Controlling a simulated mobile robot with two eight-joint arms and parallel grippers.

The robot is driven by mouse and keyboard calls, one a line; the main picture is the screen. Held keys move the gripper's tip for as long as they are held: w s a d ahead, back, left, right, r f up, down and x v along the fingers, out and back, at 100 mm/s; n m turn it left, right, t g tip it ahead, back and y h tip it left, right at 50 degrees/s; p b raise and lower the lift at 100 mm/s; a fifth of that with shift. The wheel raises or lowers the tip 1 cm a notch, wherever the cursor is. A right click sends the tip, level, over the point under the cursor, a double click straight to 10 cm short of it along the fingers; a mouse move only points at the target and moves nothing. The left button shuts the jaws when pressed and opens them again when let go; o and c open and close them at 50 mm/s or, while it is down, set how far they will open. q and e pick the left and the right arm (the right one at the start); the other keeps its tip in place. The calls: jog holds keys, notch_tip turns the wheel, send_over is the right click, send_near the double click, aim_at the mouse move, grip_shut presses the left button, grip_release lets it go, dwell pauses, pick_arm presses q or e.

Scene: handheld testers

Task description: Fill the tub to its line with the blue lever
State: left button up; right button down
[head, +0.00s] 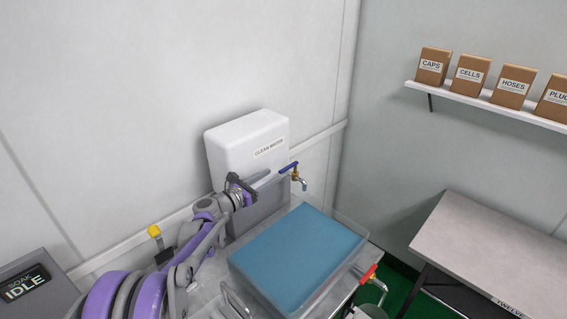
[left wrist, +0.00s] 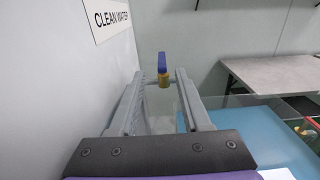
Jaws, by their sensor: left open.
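The blue lever (head: 289,167) sits on a brass tap (head: 296,175) on the front of the white clean-water tank (head: 235,138). The clear tub (head: 346,222) stands below the tap, holding a broad sheet of blue water (head: 300,252); I cannot make out its line. My left gripper (head: 268,179) is open, with its fingers pointing at the tap. In the left wrist view the blue lever (left wrist: 162,62) shows beyond and between the open fingertips (left wrist: 168,77); touching cannot be told. My right gripper is out of view.
A red-handled tap (head: 369,272) is at the tub's near right. A grey box reading IDLE (head: 27,289) and a yellow knob (head: 154,231) are on the left. A bench (head: 490,250) and a shelf of cartons (head: 480,95) stand on the right.

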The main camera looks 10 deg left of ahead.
aim_at(291, 165)
pick_arm(q)
jog(key=p+x, duration=0.1)
jog(key=x, duration=0.9)
jog(key=shift+s+d, duration=0.1)
jog(key=shift+r, duration=0.1)
grip_shut()
dwell(1.0)
